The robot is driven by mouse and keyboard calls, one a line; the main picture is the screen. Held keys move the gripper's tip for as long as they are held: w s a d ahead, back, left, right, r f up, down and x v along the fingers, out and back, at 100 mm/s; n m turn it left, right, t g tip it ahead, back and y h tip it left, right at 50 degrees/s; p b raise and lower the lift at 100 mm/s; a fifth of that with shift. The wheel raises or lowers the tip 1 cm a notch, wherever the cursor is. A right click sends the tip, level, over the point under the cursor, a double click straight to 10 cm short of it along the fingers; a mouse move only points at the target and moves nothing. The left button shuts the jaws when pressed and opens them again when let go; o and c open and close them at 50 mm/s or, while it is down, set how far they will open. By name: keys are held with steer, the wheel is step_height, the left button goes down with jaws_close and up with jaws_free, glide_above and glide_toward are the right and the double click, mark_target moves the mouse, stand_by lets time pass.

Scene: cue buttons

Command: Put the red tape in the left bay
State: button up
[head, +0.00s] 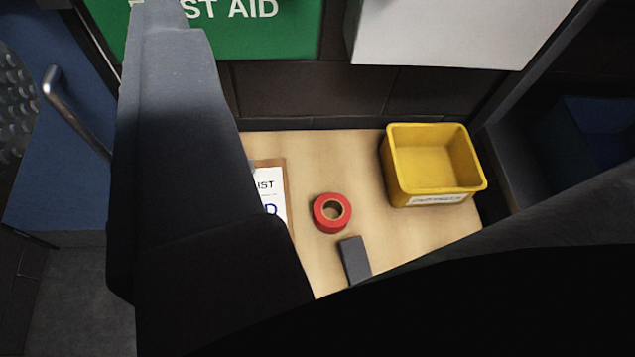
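The red tape (332,213) is a roll lying flat on a light wooden tabletop (330,150), its round hole facing up. Nothing holds it. Large dark parts of my own arm or gripper fill the left and the lower right of the view, and they hide part of the tabletop. I cannot make out two fingertips, so I cannot tell whether my gripper is open or shut. No bay marked as left can be made out.
A dark grey block (355,260) lies just below the tape. A clipboard with a printed sheet (269,194) is left of it, partly hidden. A yellow bin (433,168) stands at the right. A blue bin or recess (600,125) is far right. A green first-aid panel (265,35) is behind.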

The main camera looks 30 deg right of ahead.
steer(key=shift+w+d, duration=0.1)
steer(key=shift+w, duration=0.1)
steer(key=shift+w, duration=0.1)
